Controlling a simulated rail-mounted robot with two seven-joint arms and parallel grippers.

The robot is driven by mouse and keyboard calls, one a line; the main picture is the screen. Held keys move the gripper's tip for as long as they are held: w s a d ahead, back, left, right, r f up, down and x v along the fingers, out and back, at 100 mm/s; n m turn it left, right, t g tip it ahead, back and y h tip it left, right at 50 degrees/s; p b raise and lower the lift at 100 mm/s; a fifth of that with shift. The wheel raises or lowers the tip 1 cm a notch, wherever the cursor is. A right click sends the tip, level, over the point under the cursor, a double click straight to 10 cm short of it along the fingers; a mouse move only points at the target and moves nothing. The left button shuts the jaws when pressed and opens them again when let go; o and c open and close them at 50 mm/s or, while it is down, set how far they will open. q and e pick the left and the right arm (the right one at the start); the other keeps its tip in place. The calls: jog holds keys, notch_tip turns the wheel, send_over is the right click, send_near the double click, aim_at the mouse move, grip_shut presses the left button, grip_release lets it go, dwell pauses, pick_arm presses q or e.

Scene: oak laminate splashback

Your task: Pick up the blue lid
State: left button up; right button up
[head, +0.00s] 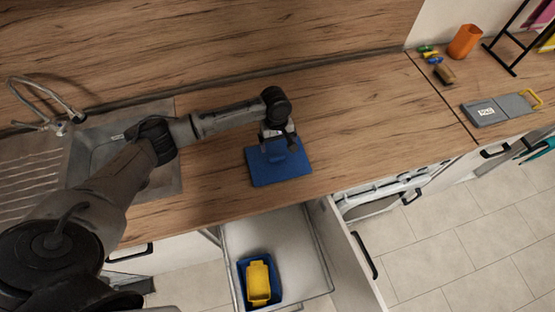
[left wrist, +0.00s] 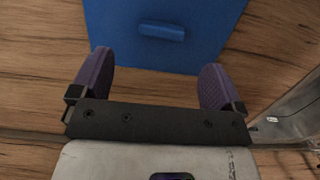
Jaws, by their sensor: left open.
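The blue lid (head: 278,169) lies flat on the oak worktop, near its front edge. It is a flat square with a small raised handle, and it also shows at the top of the left wrist view (left wrist: 160,52). My left gripper (head: 278,146) is over the back part of the lid. In the left wrist view my left gripper (left wrist: 157,82) has its two purple-padded fingers wide apart with nothing between them. The lid's handle is beyond the fingertips. My right gripper is not in view.
An open drawer (head: 305,245) below the worktop holds a blue container (head: 241,272) with a yellow one (head: 259,283) in it. A metal sink (head: 105,140) is at left. A grey board (head: 498,109) and an orange cup (head: 464,41) are at right. The worktop around the lid is clear.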

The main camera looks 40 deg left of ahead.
aim_at(278, 156)
pick_arm(q)
jog(key=shift+s+d+f, duration=0.1)
jog(key=shift+f, duration=1.1)
jog(key=shift+s+d+f, duration=0.15)
jog(key=shift+f, duration=1.1)
jog(key=shift+s+d+f, duration=0.1)
jog(key=shift+f, duration=1.1)
jog(key=c, duration=1)
jog(key=shift+r, duration=0.15)
